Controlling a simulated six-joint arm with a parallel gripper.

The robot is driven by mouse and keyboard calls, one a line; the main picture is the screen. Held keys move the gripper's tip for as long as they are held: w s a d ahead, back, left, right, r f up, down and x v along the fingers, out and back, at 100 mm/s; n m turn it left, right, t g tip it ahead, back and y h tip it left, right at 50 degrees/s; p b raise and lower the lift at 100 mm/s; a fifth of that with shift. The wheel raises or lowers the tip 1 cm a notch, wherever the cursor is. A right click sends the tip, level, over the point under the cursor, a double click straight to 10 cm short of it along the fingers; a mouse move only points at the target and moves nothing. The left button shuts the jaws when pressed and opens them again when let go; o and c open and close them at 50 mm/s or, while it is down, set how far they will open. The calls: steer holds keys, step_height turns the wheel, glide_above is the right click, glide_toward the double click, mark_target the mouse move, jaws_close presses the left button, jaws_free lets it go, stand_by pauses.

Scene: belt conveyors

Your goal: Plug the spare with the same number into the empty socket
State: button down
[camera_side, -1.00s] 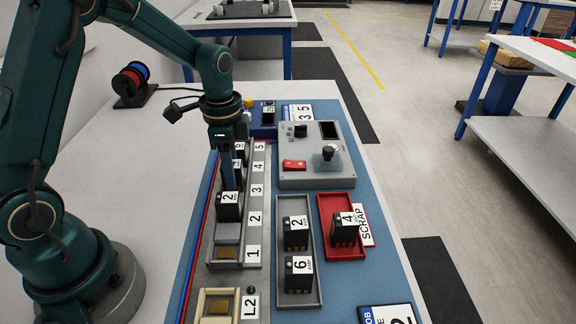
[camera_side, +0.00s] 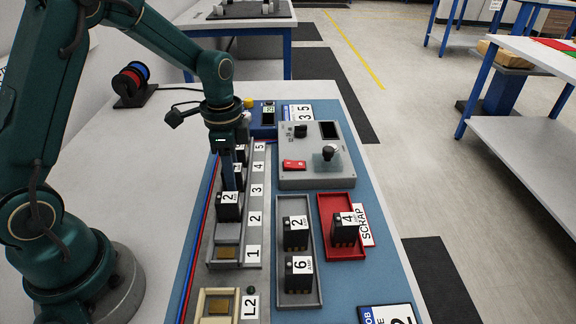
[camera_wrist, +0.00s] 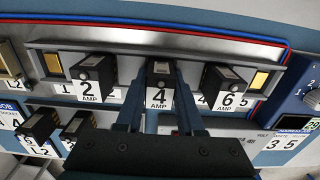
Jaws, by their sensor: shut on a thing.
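My gripper (camera_wrist: 161,103) has its fingers on either side of a black block marked 4 AMP (camera_wrist: 159,78) in the middle of the grey rail. It seems to sit at rail height; a small lift cannot be ruled out. A 2 AMP block (camera_wrist: 94,75) stands to its left and a 6 AMP block (camera_wrist: 224,82) to its right. Bare gold sockets show at place 1 (camera_wrist: 54,64) and place 5 (camera_wrist: 260,80). In the side view, the spare tray (camera_side: 297,260) holds a 2 block (camera_side: 295,231) and a 6 block (camera_side: 299,273). A 4 block (camera_side: 345,228) sits in the red scrap tray (camera_side: 338,253).
A grey control box (camera_side: 317,150) with a red switch stands right of the rail. Another gold socket, in a cream holder (camera_side: 217,306), lies near the front by the L2 label. A job card (camera_side: 388,315) is at the front right.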

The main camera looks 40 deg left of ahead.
steer(key=shift+c, duration=2.2)
jaws_free()
steer(key=shift+f, duration=0.1)
steer(key=shift+s, duration=0.1)
steer(key=shift+s, duration=0.1)
steer(key=shift+o, duration=0.6)
steer(key=shift+r, duration=0.2)
steer(key=shift+w+r, duration=0.2)
steer(key=shift+r, duration=3.45)
